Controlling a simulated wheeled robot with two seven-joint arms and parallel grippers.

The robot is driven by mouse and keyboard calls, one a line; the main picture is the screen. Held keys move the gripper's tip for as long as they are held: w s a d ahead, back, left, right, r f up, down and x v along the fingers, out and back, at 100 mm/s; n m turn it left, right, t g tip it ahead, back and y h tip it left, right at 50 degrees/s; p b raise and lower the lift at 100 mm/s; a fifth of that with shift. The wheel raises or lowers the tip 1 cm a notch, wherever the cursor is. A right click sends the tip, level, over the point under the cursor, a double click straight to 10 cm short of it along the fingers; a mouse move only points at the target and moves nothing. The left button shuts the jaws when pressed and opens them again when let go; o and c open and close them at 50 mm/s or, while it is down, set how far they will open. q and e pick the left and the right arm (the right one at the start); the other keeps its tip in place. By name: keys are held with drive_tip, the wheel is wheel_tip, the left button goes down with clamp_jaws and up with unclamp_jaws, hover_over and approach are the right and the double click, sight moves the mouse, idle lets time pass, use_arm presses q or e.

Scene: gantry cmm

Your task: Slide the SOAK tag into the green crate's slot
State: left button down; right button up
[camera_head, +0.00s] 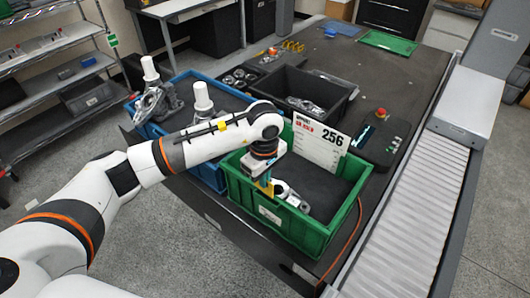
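The green crate (312,238) stands on the dark table near its front edge, with a dark lining and a white metal part (292,197) inside. A small white label (270,215) is on its front wall; I cannot make out a slot. My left gripper (267,187) points down over the crate's left front part. Yellow and teal pieces show at its fingers; I cannot tell whether they are a held tag or part of the gripper. A white card (320,140) marked 256 stands upright at the crate's back rim. I cannot read SOAK anywhere. My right gripper is not in view.
Blue crates (209,172) with white-topped parts stand left of the green crate. A black bin (302,88) stands behind it. A control box with a red button (381,114) sits right of the card. A roller conveyor (415,215) runs along the right.

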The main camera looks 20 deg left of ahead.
sight(268, 183)
use_arm(q)
drive_tip(key=shift+w+d+f+n+b, duration=0.15)
drive_tip(key=shift+w+d+n+b, duration=0.15)
drive_tip(key=shift+w+n, duration=0.2)
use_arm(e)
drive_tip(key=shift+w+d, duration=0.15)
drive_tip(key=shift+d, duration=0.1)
use_arm(q)
drive_tip(key=shift+f, duration=0.2)
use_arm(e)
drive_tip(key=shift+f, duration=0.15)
use_arm(q)
drive_tip(key=shift+f+b, duration=0.8)
drive_tip(key=shift+b, duration=0.3)
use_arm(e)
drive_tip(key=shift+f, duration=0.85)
use_arm(q)
drive_tip(key=shift+f+b, duration=0.2)
drive_tip(key=shift+b, duration=0.4)
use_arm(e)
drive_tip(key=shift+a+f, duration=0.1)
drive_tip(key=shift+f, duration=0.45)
use_arm(q)
drive_tip(key=shift+f+b, duration=0.1)
drive_tip(key=shift+b, duration=0.2)
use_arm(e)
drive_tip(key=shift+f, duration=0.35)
